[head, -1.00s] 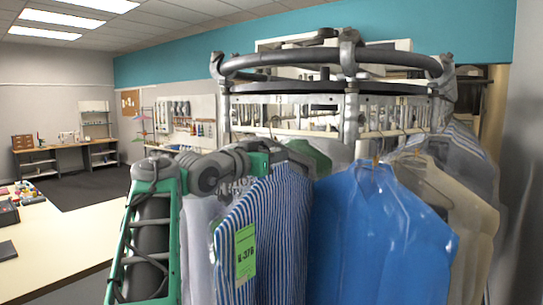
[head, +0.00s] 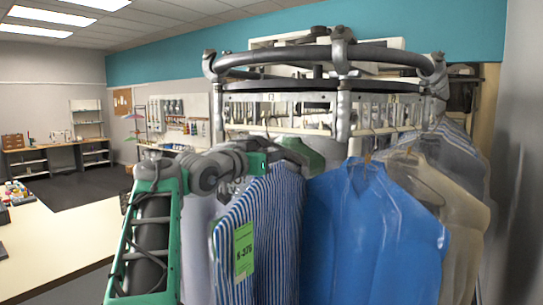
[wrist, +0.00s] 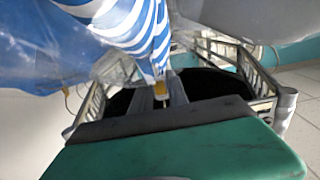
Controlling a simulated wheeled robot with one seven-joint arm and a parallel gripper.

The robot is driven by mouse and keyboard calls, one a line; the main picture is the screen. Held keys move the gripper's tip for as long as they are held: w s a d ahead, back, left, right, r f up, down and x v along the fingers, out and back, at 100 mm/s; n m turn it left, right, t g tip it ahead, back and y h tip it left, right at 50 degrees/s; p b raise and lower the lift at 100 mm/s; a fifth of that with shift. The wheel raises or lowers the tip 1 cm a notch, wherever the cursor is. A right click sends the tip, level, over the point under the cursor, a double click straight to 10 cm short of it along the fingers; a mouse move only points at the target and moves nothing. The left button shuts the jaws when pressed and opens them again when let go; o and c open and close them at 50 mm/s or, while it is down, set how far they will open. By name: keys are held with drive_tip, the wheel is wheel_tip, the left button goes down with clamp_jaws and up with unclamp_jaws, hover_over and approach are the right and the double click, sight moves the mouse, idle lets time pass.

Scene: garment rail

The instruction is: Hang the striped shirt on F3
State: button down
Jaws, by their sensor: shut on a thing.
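The blue-and-white striped shirt (head: 275,225) hangs in front of my arm in the head view, with a green tag (head: 244,250) on its left side. It also shows in the wrist view (wrist: 140,30). My gripper (wrist: 166,88) is shut at the top of this shirt, by a small yellow piece at the collar; the exact grip on the hanger is unclear. In the head view the jaws are mostly hidden behind the shirt's shoulder. The round garment rail (head: 290,57) stands behind and above the shirt. Its slotted band carries small labels too small to read surely.
A blue shirt in clear film (head: 370,235) hangs close to the right of the striped shirt. A beige garment (head: 450,220) and grey ones hang further right. A pale table (head: 60,245) is at the left.

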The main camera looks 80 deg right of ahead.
sight(253, 183)
drive_tip(key=shift+f+b, duration=0.9)
drive_tip(key=shift+f, duration=0.05)
drive_tip(key=c, duration=1.2)
unclamp_jaws()
drive_tip(key=shift+f, duration=0.1)
drive_tip(key=b+v, duration=0.2)
drive_tip(key=v, duration=0.5)
drive_tip(key=shift+w+a+b, duration=0.15)
drive_tip(key=shift+b, duration=0.25)
drive_tip(key=shift+a, duration=0.25)
drive_tip(key=shift+o, duration=0.4)
